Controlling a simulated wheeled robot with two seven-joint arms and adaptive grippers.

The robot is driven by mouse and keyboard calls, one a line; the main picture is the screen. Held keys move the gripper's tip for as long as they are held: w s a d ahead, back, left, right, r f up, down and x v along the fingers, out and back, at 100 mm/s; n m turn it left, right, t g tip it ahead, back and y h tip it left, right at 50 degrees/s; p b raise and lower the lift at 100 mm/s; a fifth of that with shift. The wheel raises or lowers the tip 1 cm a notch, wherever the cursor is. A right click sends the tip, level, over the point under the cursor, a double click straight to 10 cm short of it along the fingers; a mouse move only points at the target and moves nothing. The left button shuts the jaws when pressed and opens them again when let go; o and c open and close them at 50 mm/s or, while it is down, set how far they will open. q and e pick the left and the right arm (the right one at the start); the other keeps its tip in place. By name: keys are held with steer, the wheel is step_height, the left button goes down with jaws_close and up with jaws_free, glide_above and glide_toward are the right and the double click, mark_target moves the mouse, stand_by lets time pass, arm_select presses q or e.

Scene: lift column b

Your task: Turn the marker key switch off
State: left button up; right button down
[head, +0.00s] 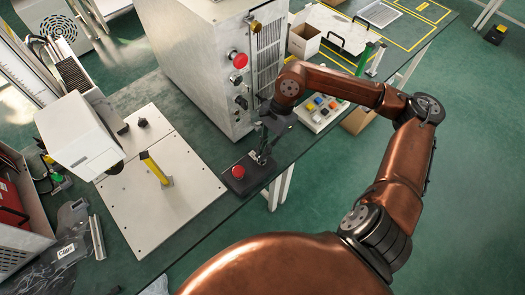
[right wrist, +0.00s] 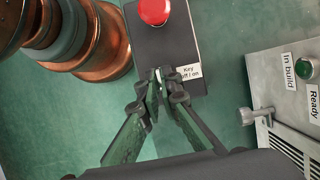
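The key switch box (head: 262,176) is a small black box at the front edge of the green bench, with a red mushroom button (head: 238,172) on top. In the right wrist view the same box (right wrist: 175,45) carries a label (right wrist: 190,72) reading "Key off | on". My right gripper (right wrist: 158,86) has its fingertips close together over the box beside the label. A small pale sliver of the key (right wrist: 154,82) shows between the tips; most of it is hidden, so its angle cannot be read. The right gripper shows in the head view (head: 263,158). My left gripper is out of view.
A large grey cabinet (head: 195,70) stands behind the box. A metal plate (head: 160,190) with a yellow post and the white marker head (head: 78,135) lie left. A button panel (head: 322,112) stands right. Open floor lies right of the bench.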

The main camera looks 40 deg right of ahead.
steer(key=c, duration=2.2)
jaws_free()
steer(key=shift+o, duration=0.2)
steer(key=shift+d+r, duration=0.1)
steer(key=v, duration=1.1)
steer(key=shift+r, duration=0.4)
steer(key=shift+d, duration=0.1)
